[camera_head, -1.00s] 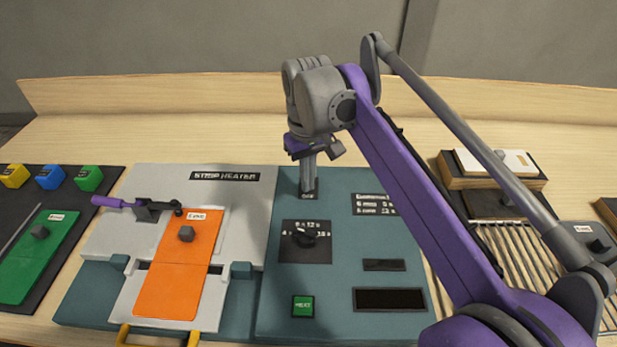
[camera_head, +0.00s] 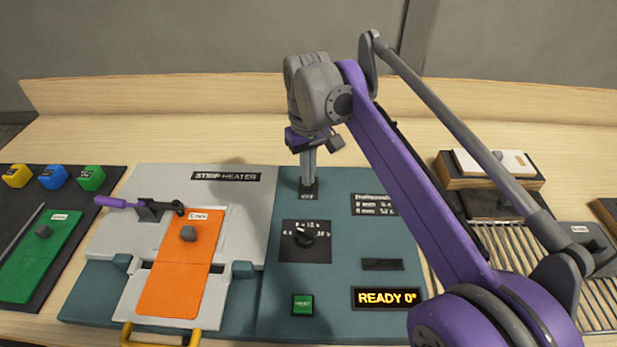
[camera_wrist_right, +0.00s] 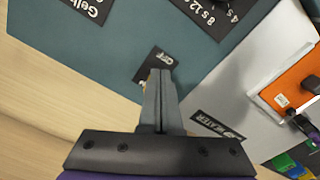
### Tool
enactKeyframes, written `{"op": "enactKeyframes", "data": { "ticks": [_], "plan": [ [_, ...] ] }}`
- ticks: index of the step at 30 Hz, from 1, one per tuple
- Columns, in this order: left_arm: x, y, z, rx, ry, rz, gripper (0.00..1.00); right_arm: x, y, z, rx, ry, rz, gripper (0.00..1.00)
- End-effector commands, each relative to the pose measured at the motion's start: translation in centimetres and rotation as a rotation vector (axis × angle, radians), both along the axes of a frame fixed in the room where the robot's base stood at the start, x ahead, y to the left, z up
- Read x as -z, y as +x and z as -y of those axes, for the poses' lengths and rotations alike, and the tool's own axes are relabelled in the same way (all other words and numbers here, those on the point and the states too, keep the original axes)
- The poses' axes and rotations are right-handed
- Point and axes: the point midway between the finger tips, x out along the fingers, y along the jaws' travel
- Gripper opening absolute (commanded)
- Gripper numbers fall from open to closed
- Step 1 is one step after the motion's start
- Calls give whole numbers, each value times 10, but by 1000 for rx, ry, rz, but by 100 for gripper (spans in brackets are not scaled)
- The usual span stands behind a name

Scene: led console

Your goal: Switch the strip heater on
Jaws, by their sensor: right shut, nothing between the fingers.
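The strip heater is a teal and pale grey console (camera_head: 340,275) with a "STRIP HEATER" plate (camera_head: 226,176). Its display (camera_head: 388,298) is lit and reads "READY 0°" in yellow. My right gripper (camera_head: 308,183) is shut and empty, pointing down at the small black switch plate (camera_head: 309,196) near the console's back edge. The fingers hide most of the switch; the plate also shows in the right wrist view (camera_wrist_right: 149,66). A black dial (camera_head: 303,237) and a green button (camera_head: 302,305) sit in front. My left gripper is not in view.
An orange sheet (camera_head: 180,265) lies on the heater's left part, near a purple-handled lever (camera_head: 125,203). A green sheet (camera_head: 38,260) and coloured blocks are at far left. A slatted rack (camera_head: 540,265) stands at right. The wooden table behind is clear.

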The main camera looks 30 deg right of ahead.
Motion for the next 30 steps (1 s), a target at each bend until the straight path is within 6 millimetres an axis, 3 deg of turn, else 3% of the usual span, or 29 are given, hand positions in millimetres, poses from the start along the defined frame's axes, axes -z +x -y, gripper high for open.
{"op": "enactKeyframes", "data": {
  "ticks": [21,30],
  "plan": [
    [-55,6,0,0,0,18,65,-60,-6,-4,0,0,1,0],
    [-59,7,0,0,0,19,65,-65,-6,-4,0,0,0,0]
  ]
}}
